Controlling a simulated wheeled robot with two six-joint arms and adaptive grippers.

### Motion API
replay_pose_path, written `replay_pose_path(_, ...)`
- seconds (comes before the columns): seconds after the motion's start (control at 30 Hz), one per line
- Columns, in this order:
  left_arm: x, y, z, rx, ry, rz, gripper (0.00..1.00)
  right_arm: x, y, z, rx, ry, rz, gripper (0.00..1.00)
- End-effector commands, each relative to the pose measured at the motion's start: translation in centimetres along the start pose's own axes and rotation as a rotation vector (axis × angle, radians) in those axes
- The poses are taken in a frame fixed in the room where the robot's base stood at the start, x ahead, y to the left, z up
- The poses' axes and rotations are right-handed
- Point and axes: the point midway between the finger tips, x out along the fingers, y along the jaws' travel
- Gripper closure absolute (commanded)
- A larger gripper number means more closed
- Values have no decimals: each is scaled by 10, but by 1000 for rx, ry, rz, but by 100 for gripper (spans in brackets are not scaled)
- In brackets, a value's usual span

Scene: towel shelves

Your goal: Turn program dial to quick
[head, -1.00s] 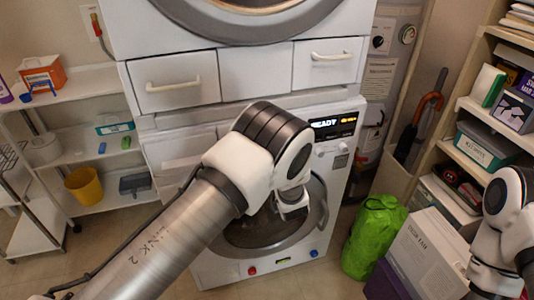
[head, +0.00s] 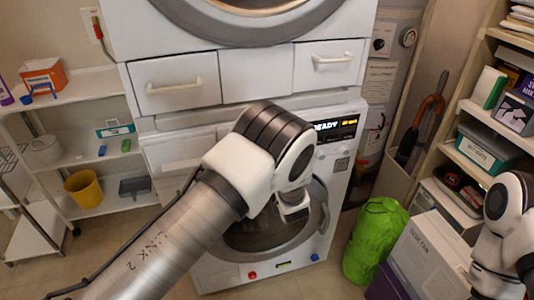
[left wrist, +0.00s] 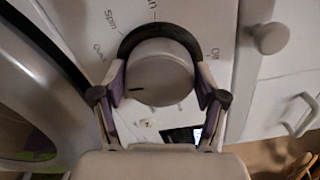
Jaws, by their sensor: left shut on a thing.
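The program dial (left wrist: 160,72) is a round grey knob with a dark ring behind it, on the white washer panel in the left wrist view. A small dark mark shows near its lower left edge. Printed words sit around it; "Spin" reads at upper left, another word lies below that at the left, and "Off" is at the right. My left gripper (left wrist: 160,84) has its two purple-padded fingers on either side of the dial, shut on it. In the head view my left arm hides the dial and fingers. My right gripper is out of view.
The washer's display (head: 336,126) reads "READY", partly covered by my arm. The round washer door (head: 270,232) is below. A green bag (head: 375,241) and a white box (head: 430,254) stand at the right. Shelves (head: 100,152) stand at the left.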

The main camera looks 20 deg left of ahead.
Motion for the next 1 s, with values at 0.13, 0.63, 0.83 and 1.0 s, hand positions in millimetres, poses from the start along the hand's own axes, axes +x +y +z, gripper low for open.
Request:
replay_pose_path(0.13,0,-1,-1,95,3,-2,63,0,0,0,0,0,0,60)
replay_pose_path(0.63,0,-1,-1,226,3,-1,63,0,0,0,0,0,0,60)
replay_pose_path(0.83,0,-1,-1,226,3,-1,63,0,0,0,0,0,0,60)
replay_pose_path(1.0,0,0,-1,226,3,0,3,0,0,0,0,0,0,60)
